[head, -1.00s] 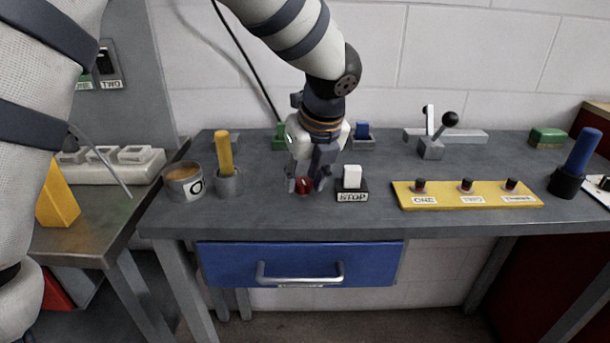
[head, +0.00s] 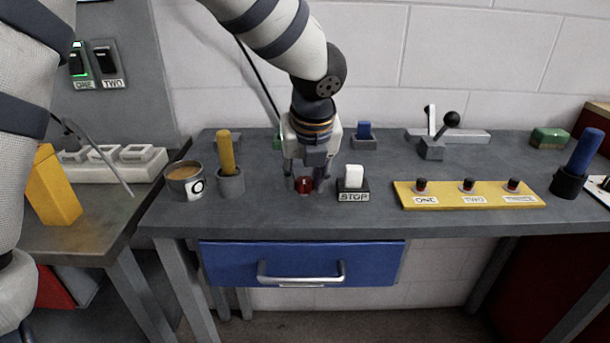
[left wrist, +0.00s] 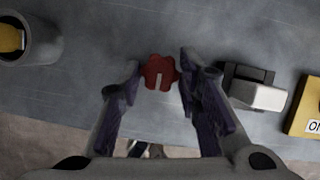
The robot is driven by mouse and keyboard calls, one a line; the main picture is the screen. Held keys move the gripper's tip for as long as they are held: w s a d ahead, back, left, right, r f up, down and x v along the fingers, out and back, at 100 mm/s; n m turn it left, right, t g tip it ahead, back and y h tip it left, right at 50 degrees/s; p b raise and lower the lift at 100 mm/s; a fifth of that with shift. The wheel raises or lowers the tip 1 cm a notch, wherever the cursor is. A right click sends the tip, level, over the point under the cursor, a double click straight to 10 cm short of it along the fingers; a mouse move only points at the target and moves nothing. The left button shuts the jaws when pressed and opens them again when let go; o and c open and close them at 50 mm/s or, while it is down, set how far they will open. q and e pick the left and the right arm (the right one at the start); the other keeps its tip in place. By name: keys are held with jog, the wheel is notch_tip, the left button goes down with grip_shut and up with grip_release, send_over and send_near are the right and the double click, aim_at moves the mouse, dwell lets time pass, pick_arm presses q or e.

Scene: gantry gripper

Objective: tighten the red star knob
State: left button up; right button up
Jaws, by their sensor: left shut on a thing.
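The red star knob (head: 305,186) sits on the grey workbench near its front edge, left of the white STOP switch. My left gripper (head: 306,183) points down over it with one finger on each side. The left wrist view shows the lobed red knob (left wrist: 160,72), with a pale mark on its top, between the fingertips of the left gripper (left wrist: 159,74). The gripper is shut on the knob. The knob's lower part and any stem are hidden. My right gripper is not in view.
The STOP switch (head: 353,183) stands close to the right of the gripper. A grey holder with a yellow handle (head: 227,154) and a cup (head: 184,179) stand to the left. A yellow panel (head: 468,196) lies further right. A blue drawer (head: 302,265) is below.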

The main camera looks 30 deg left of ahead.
pick_arm(q)
jog(key=o, duration=1.1)
jog(key=v, duration=1.2)
jog(key=shift+s, duration=0.1)
